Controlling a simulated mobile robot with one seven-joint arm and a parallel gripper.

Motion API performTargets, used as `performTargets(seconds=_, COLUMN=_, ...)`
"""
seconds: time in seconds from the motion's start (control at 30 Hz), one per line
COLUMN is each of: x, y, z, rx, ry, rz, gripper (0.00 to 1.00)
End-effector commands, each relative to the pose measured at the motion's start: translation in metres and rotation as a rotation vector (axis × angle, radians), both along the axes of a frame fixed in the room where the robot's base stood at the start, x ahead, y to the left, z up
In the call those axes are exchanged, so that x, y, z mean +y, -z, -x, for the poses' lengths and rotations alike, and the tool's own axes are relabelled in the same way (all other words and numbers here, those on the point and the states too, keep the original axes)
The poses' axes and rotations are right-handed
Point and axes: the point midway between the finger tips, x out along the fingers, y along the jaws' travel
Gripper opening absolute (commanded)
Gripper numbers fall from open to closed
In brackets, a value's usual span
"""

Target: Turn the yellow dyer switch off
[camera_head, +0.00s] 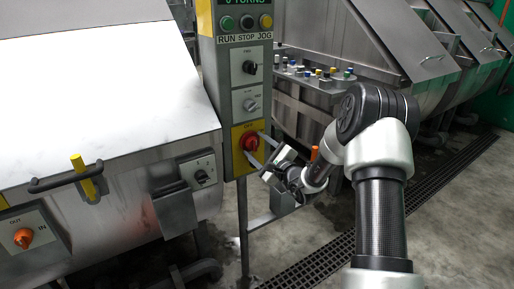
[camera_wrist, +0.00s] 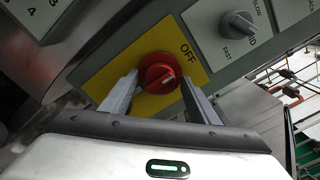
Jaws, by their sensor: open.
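The yellow dyer switch is a red round knob (camera_wrist: 158,73) on a yellow plate (camera_wrist: 115,68) marked OFF in the wrist view. It also shows low on the grey control post in the head view (camera_head: 249,141). The pale line on the knob points toward the upper right in the wrist view, roughly toward the OFF label. My gripper (camera_wrist: 160,88) is open, with one finger on each side of the knob. I cannot tell whether either finger touches it. In the head view my gripper (camera_head: 262,157) is at the post, just right of the knob.
Above the switch are a grey knob (camera_head: 250,105), a black knob (camera_head: 250,67) and RUN, STOP and JOG buttons (camera_head: 246,22). A steel drum machine (camera_head: 95,90) stands left, with an orange IN/OUT knob (camera_head: 23,238). A floor grate (camera_head: 330,262) lies below my arm.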

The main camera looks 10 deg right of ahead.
Motion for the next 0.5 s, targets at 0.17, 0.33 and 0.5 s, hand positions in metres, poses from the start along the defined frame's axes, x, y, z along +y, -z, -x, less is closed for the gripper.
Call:
performTargets(seconds=0.17, x=-0.002, y=0.000, z=0.004, rx=0.001, ry=0.001, rz=-0.001, gripper=0.55)
performTargets(seconds=0.33, x=-0.012, y=0.000, z=0.028, rx=0.004, ry=0.002, rz=0.000, gripper=0.55)
performTargets(seconds=0.5, x=-0.029, y=-0.001, z=0.066, rx=0.003, ry=0.003, rz=0.000, gripper=0.55)
